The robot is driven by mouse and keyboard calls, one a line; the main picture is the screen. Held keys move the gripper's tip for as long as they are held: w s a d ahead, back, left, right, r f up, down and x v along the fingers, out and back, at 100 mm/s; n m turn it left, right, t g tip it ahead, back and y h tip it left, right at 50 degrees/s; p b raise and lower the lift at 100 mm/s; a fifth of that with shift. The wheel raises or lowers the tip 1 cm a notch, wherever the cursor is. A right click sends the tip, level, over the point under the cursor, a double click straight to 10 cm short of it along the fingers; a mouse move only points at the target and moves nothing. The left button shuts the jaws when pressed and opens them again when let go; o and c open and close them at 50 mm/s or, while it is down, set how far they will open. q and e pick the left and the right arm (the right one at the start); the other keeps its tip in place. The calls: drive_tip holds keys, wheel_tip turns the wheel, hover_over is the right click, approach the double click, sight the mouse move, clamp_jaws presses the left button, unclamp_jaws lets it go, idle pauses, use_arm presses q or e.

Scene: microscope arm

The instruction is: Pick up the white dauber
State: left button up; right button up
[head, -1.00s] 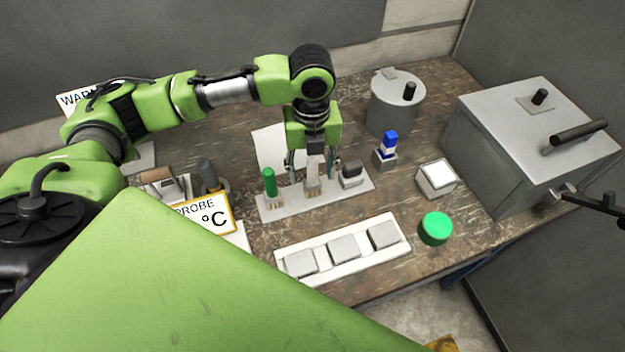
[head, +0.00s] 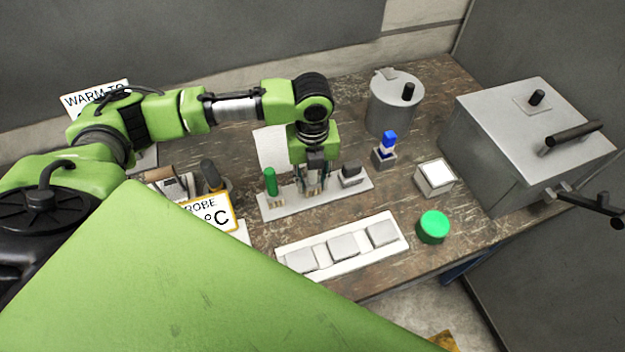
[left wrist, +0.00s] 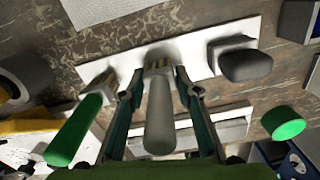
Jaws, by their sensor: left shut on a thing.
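In the head view the gripper hides most of the white dauber. My right gripper is not in view.
A white tray (head: 362,251) with grey blocks lies in front of the rack. A green round cap (head: 433,227), a white-topped block (head: 435,176) and a blue-topped holder (head: 387,150) stand to the right. A grey canister (head: 391,112) and a large metal box (head: 520,150) stand behind them.

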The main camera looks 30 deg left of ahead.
sight(312, 173)
use_arm(q)
drive_tip(key=shift+r+b, duration=0.4)
drive_tip(key=shift+r, duration=0.1)
wheel_tip(312, 173, up, 2)
drive_tip(key=shift+r+b, duration=0.15)
drive_tip(key=shift+b, duration=0.4)
drive_tip(key=s+d+r+b, duration=0.1)
drive_tip(key=s+r+b, duration=0.1)
drive_tip(key=s+r, duration=0.7)
drive_tip(key=s, duration=0.5)
drive_tip(key=shift+d+r, duration=0.15)
drive_tip(key=shift+r, duration=0.25)
idle(0.9)
